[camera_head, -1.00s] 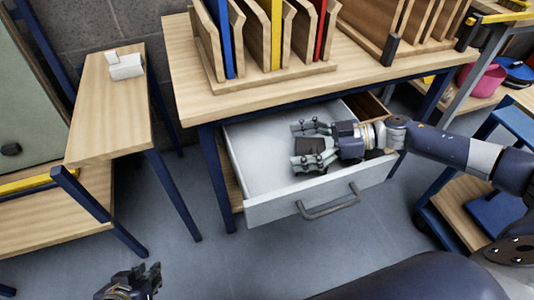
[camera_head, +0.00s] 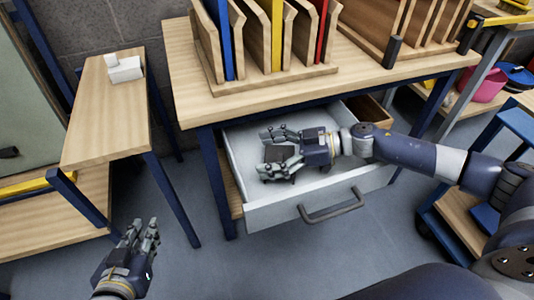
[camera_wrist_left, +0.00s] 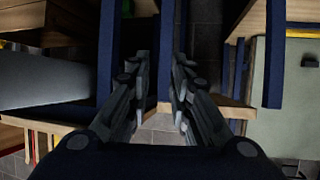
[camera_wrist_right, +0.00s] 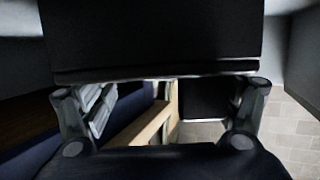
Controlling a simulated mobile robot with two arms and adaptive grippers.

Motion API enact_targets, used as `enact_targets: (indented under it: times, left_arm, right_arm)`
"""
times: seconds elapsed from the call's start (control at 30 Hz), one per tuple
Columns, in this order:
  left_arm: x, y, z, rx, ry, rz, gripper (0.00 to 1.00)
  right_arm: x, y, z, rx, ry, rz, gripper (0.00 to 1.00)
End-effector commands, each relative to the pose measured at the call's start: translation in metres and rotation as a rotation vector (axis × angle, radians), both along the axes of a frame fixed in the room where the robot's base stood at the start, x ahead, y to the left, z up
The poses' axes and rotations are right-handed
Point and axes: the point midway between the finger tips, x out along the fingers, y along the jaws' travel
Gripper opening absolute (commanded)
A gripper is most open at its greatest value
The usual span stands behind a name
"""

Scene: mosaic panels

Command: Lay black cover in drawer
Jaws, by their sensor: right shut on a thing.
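The black cover (camera_head: 278,154) is between the fingers of my right gripper (camera_head: 264,152), inside the open drawer (camera_head: 268,212) in the head view. In the right wrist view the cover (camera_wrist_right: 150,40) is a large dark slab filling the top, with the fingers at its two sides. My right gripper is shut on it. How close the cover is to the drawer floor I cannot tell. My left gripper (camera_head: 146,228) is over the floor at lower left, away from the drawer. In the left wrist view its fingers (camera_wrist_left: 160,65) are apart with nothing between them.
The drawer hangs under a wooden worktable (camera_head: 240,100) bearing wooden racks with coloured panels. A narrow wooden bench (camera_head: 108,110) with a white block (camera_head: 125,70) stands at left. A blue-framed cart (camera_head: 465,200) is at right. The drawer's left part looks clear.

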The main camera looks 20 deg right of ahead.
Motion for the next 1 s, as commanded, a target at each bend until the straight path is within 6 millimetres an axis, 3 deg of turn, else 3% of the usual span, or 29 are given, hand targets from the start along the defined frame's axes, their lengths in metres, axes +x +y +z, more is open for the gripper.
enact_targets:
  times: [0.27,0.3,0.37,0.4,0.87,1.0]
  left_arm:
    - [-0.001,0.000,-0.001,0.002,0.009,0.000,0.20]
    - [-0.002,0.001,-0.002,0.003,0.014,0.001,0.20]
    - [-0.002,0.001,-0.002,0.003,0.014,0.001,0.20]
    - [-0.002,0.001,-0.002,0.003,0.014,0.001,0.20]
    - [-0.001,0.000,-0.002,0.002,0.009,0.000,0.20]
    - [-0.010,0.005,-0.010,0.019,0.075,0.006,0.20]
  right_arm:
    - [0.000,0.000,-0.001,0.001,0.001,0.000,0.58]
    - [0.000,0.000,-0.002,0.000,0.000,0.000,0.84]
    - [0.000,0.000,-0.002,0.000,0.000,0.000,0.98]
    - [0.000,0.000,-0.002,0.000,0.000,0.000,1.00]
    - [0.000,-0.001,0.001,0.000,-0.001,0.000,1.00]
    - [-0.006,-0.016,0.005,-0.002,0.002,-0.002,1.00]
